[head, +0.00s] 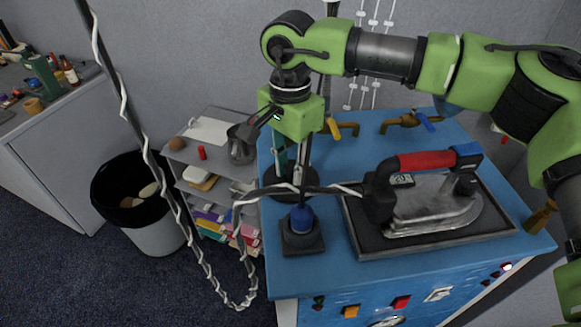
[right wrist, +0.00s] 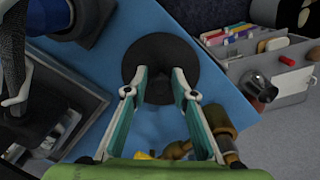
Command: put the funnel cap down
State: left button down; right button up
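A black round piece with a wide flat rim, which I take to be the funnel cap (head: 275,181), stands on the blue table top near its left edge. In the right wrist view the cap (right wrist: 160,52) shows from above, with a darker raised middle. My right gripper (head: 298,160) points down over it. In the right wrist view the gripper's fingertips (right wrist: 160,72) are spread to either side of the raised middle, with gaps showing, so it is open. Whether a finger touches the cap cannot be told. My left gripper is in neither view.
An iron with a red handle (head: 426,160) sits on a dark tray (head: 480,238) to the right. A blue-topped black block (head: 301,243) stands in front, with a cable across. Brass taps (head: 342,128) are behind. A grey shelf (head: 205,155) and a bin (head: 155,236) stand left.

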aim_at(290, 169)
jog(key=shift+r, duration=0.1)
notch_tip(290, 169, up, 12)
jog(key=b, duration=0.1)
jog(key=shift+b, duration=0.35)
dwell(0.5)
